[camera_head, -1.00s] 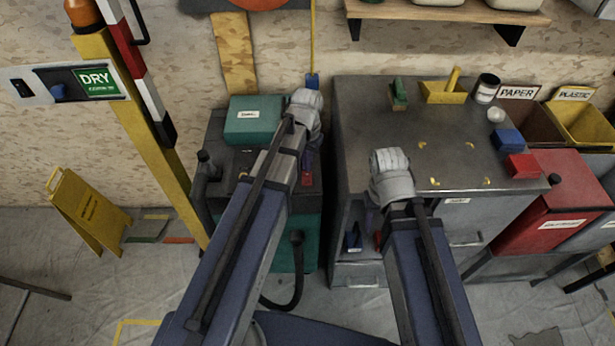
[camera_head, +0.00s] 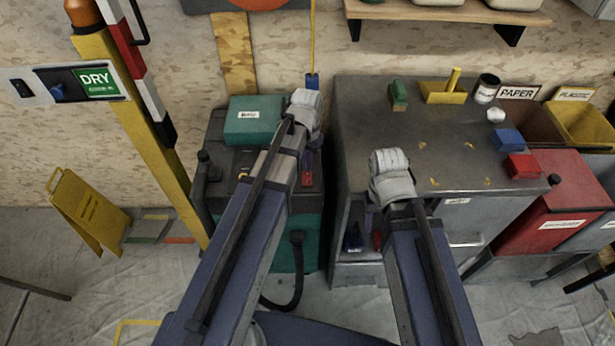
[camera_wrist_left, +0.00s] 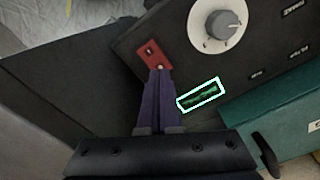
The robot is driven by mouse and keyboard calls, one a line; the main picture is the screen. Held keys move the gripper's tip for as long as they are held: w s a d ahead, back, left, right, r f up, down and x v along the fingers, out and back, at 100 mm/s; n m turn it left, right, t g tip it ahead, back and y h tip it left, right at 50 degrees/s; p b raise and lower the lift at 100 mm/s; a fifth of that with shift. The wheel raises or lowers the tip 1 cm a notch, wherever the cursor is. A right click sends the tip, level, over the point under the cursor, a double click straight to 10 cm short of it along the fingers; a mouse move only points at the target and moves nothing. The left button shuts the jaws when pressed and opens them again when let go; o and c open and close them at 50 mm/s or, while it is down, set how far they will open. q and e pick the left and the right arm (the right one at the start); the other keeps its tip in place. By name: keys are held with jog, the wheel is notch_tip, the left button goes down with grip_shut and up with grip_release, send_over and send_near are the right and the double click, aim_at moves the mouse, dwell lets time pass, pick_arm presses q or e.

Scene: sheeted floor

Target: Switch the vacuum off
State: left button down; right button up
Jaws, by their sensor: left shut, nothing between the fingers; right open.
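The vacuum (camera_head: 312,225) is a dark-topped teal machine left of the grey cabinet in the head view. In the left wrist view its dark panel (camera_wrist_left: 130,30) carries a red switch (camera_wrist_left: 153,52), a grey dial (camera_wrist_left: 217,25) and a green-lit display (camera_wrist_left: 200,95). My left gripper (camera_head: 308,163) is over the vacuum's top; in the wrist view its closed purple fingertips (camera_wrist_left: 160,72) are at the lower edge of the red switch. I cannot tell whether they press it. My right gripper (camera_head: 371,214) is open by the cabinet front, its fingers partly hidden.
A teal box (camera_head: 254,122) sits on the vacuum's top. The grey cabinet (camera_head: 375,125) holds a green block, a yellow tray and blue and red blocks. A yellow post (camera_head: 150,140) stands left, and a black hose (camera_head: 297,270) hangs in front.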

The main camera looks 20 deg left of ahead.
aim_at(308, 174)
pick_arm(q)
jog(key=shift+f+b, duration=1.15)
jog(key=shift+f, duration=0.05)
dwell(0.9)
jog(key=shift+r, duration=0.1)
notch_tip(308, 174, up, 7)
jog(key=p, duration=0.7)
jog(key=shift+d, duration=0.1)
jog(key=s+d+m+y, duration=0.1)
jog(key=s+d, duration=0.9)
jog(key=s, duration=0.4)
jog(key=shift+s+d+r, duration=0.15)
jog(key=shift+s+r, duration=0.05)
jog(key=c, duration=1.6)
grip_release()
